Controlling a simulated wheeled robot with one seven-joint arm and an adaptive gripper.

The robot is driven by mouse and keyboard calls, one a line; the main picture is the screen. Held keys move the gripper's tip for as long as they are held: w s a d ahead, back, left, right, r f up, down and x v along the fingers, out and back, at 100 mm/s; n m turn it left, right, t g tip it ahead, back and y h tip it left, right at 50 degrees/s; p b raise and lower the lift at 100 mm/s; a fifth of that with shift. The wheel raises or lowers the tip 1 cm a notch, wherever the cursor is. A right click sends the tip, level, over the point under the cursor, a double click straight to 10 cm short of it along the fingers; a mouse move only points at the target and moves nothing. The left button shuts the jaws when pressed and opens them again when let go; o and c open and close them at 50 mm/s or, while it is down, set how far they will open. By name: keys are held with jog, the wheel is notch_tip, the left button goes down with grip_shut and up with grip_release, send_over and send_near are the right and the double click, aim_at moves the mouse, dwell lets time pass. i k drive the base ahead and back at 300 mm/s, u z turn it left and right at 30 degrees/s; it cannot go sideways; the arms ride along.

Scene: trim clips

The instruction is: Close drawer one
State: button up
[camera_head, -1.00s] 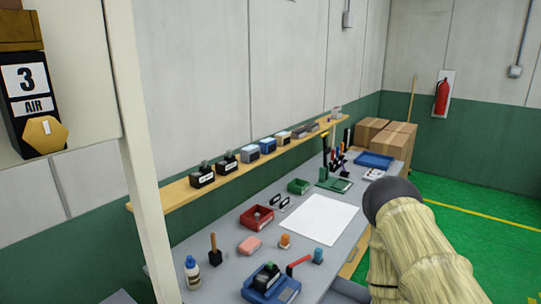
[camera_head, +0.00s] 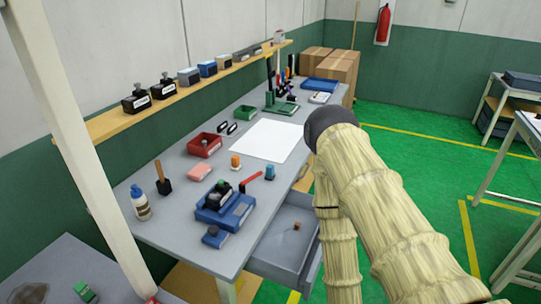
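A grey drawer (camera_head: 277,252) stands pulled out from under the front edge of the workbench (camera_head: 185,244). A small brown object (camera_head: 297,226) lies inside it. I see no number on the drawer, so I cannot tell if it is drawer one. My arm covers the drawer's right end and part of its front. My gripper is not in view; only the upper links of my arm show, with the lower link running down just right of the drawer.
The bench top holds a blue caddy (camera_head: 225,208), a red tray (camera_head: 205,145), a white sheet (camera_head: 266,139) and several small tools. A white post (camera_head: 72,130) stands at left. Green floor is open at right, before another table (camera_head: 525,125).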

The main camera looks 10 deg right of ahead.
aim_at(289, 258)
jog(key=k, duration=0.5)
jog(key=z, duration=0.65)
jog(key=i, duration=0.3)
jog(key=u, duration=0.85)
jog(key=k, duration=0.7)
jog(key=z, duration=0.8)
jog(key=i, duration=0.5)
